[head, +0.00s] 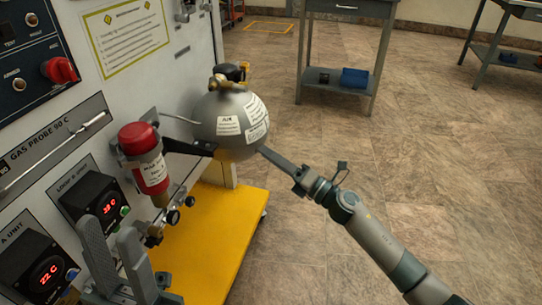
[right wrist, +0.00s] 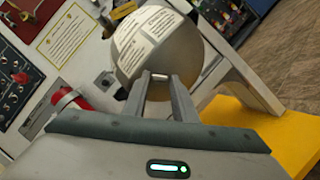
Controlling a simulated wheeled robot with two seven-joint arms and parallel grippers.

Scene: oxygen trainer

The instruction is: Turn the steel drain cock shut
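My right gripper (head: 264,152) reaches from the right to the lower right side of the grey sphere (head: 211,124). In the right wrist view its fingers stand a little apart in front of the sphere (right wrist: 163,46). A small pale metal piece (right wrist: 159,77) shows between the fingertips; it may be the steel drain cock, and I cannot tell whether the fingers grip it. My left gripper (head: 110,230) is open at the lower left, below the red cylinder (head: 140,140). Small dark knobs (head: 173,217) sit on fittings under that cylinder.
The panel (head: 170,75) with gauges and switches fills the left. A yellow base (head: 215,240) juts out below the sphere. A black bracket (head: 188,147) stands between cylinder and sphere. A table (head: 345,8) with a blue bin (head: 354,78) stands behind.

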